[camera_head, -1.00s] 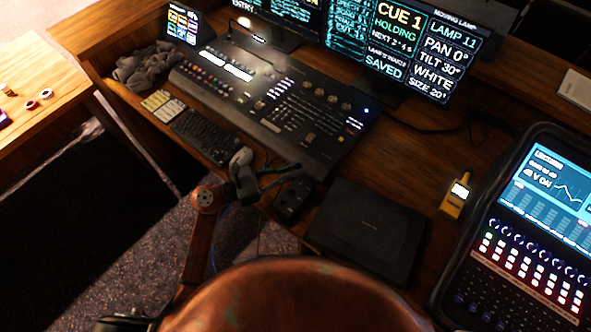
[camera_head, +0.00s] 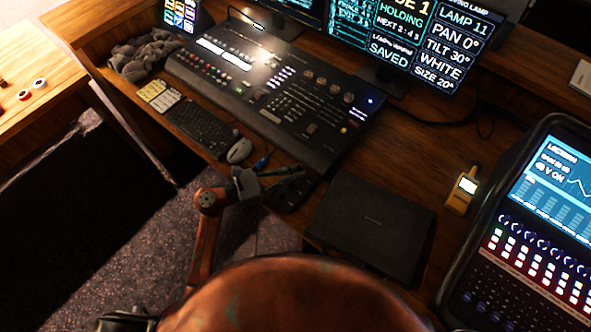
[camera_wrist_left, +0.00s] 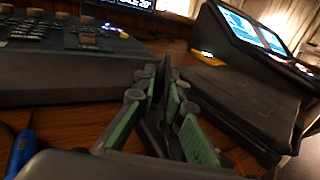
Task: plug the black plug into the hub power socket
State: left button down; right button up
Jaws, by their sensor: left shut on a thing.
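My left gripper (camera_head: 292,175) is low over the desk's front part, right of the mouse. In the left wrist view its green-padded fingers (camera_wrist_left: 162,95) are shut on a narrow dark thing between them, which looks like the black plug (camera_wrist_left: 152,128); its outline is hard to make out. A small black box (camera_head: 290,194), seemingly the hub, lies just below the gripper in the head view, partly covered by the fingers. I cannot make out its power socket, nor whether the plug touches it.
A mixing console (camera_head: 275,95) stands behind the gripper, and a flat black case (camera_head: 370,228) lies to the right. A grey mouse (camera_head: 240,150) and a blue connector (camera_head: 262,162) are close on the left. A yellow handheld device (camera_head: 461,192) is farther right.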

dwell(0.5)
pick_arm(q)
jog(key=shift+w+d, duration=0.15)
jog(key=shift+d, duration=0.1)
dwell(0.7)
jog(key=shift+b, duration=0.4)
dwell(0.3)
jog(key=shift+f+b, duration=0.35)
jog(key=shift+f, duration=0.05)
jog(key=c, duration=1.9)
grip_release()
jog(key=shift+a, duration=0.1)
